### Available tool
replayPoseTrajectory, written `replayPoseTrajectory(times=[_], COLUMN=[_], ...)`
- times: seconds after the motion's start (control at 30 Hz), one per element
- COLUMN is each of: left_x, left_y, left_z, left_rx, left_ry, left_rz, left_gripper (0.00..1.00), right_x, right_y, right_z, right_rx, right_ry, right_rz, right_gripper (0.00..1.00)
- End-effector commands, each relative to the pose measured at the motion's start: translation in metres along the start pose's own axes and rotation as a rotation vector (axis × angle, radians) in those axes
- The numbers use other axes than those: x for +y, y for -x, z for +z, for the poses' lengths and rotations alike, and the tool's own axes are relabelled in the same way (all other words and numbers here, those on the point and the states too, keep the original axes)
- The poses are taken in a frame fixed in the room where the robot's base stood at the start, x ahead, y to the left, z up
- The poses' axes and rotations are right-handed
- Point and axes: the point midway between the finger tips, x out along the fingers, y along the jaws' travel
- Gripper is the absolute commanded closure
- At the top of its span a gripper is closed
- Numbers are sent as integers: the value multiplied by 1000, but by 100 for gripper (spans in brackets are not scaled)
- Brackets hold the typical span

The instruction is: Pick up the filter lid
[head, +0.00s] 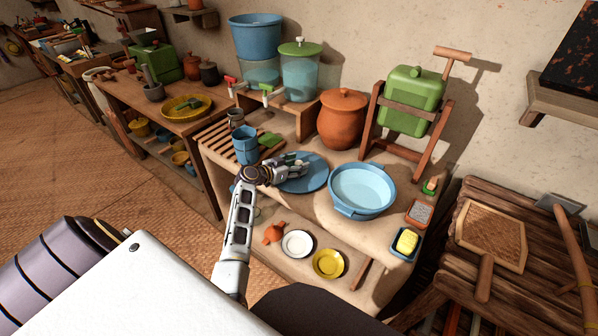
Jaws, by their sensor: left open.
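A flat round blue disc (312,183), which looks like the filter lid, lies on the mud counter behind and left of the blue basin. My left gripper (300,165) is open over the disc, its fingers near the disc's middle and hiding part of it. I cannot tell whether the fingers touch it. The water filter has an uncovered blue bucket (256,37) on top of a clear blue container (260,75). Beside it stands a clear container (299,80) with a green lid (300,48). My right gripper is not in view.
A blue basin (362,187) of water stands right of the disc. A blue mug (245,146) stands on a slatted rack to the left. A clay pot (342,120) and green jerrycan (411,100) stand behind. Plates and a sponge (407,241) sit near the front.

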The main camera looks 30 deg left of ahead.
Motion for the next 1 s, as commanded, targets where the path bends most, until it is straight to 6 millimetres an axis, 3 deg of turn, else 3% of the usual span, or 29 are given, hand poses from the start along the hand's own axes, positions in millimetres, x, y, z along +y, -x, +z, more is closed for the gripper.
replayPoseTrajectory(times=[0.17,0.57,1.0], left_x=[0,0,0], left_y=[0,0,3], left_z=[0,0,-10], left_rx=[0,0,1], left_ry=[0,0,-2], left_rz=[0,0,0], left_gripper=[47,96,97], right_x=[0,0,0], right_y=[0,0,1], right_z=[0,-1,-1], right_rx=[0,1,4], right_ry=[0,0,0], right_rz=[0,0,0], right_gripper=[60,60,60])
